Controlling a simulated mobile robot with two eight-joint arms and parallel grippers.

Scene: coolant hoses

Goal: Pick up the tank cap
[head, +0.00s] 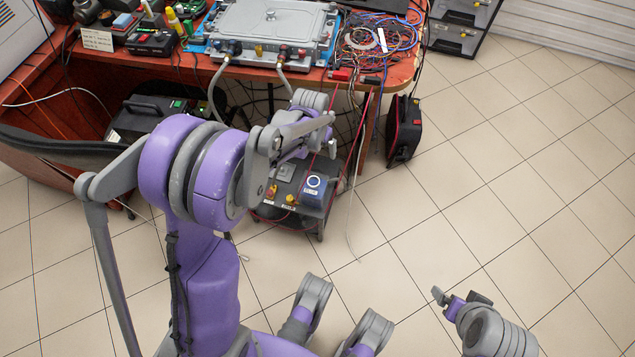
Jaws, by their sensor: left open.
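A small blue tank (313,194) stands on a dark low cart under the workbench. A round white-ringed cap (314,181) shows on its top and looks like the tank cap. My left gripper (318,140) is open, above and behind the cap in the picture, apart from it. My own arm links partly cover this gripper, so its fingers show poorly. My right gripper (460,299) is low at the right over bare floor, away from the tank. I cannot tell whether it is open or shut.
The red-brown workbench (400,74) carries a silver-lidded unit (275,30) with hoses and a tangle of wires (378,38). Red and yellow knobs (271,191) sit left of the tank. A black case (404,130) stands on the floor. The tiled floor at right is clear.

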